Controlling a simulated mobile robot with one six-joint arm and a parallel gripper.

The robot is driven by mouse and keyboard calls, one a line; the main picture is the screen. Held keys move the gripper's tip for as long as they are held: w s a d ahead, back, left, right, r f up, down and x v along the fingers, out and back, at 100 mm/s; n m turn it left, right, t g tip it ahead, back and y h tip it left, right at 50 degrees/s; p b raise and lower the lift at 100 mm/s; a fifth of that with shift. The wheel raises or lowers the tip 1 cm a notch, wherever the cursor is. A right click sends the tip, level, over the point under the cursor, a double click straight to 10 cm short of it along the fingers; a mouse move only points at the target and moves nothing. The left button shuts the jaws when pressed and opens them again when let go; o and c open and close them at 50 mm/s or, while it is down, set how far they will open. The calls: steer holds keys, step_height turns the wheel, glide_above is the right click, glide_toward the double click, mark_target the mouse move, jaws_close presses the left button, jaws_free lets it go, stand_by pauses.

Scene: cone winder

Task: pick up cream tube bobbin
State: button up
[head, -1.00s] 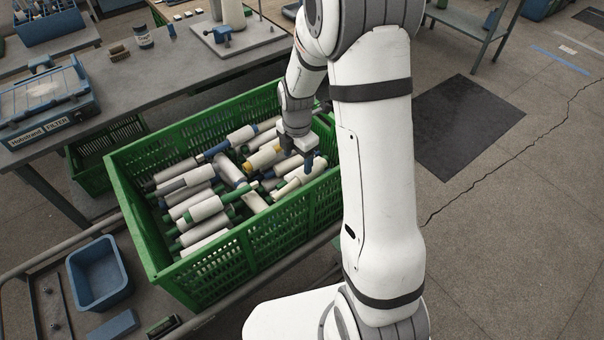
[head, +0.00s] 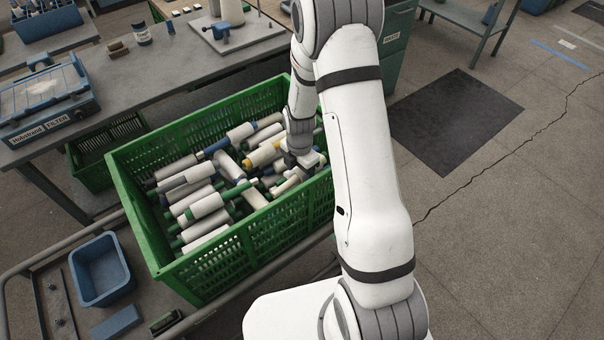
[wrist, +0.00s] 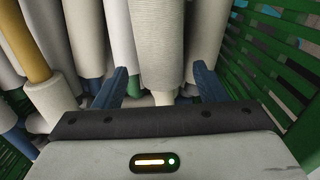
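In the wrist view, a white-wound bobbin (wrist: 158,45) with a cream tube end lies between the fingers of my gripper (wrist: 160,82). The fingers are spread apart, with a gap on each side of the bobbin. A green tube end shows close to the left finger, beside the cream one. In the head view my gripper (head: 303,161) is down inside the green crate (head: 215,272), at its right end. A pale bobbin (head: 286,186) lies just below it there. The fingertips are mostly hidden in the head view.
Several other bobbins with blue, green, yellow and dark tubes lie packed around, one with a yellow tube (wrist: 32,50) at left. The crate wall (wrist: 262,65) is close to the right finger. A blue bin (head: 100,270) stands left of the crate; a grey workbench (head: 180,70) is behind.

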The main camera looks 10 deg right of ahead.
steer(key=c, duration=1)
steer(key=shift+r, duration=0.1)
steer(key=shift+c, duration=0.2)
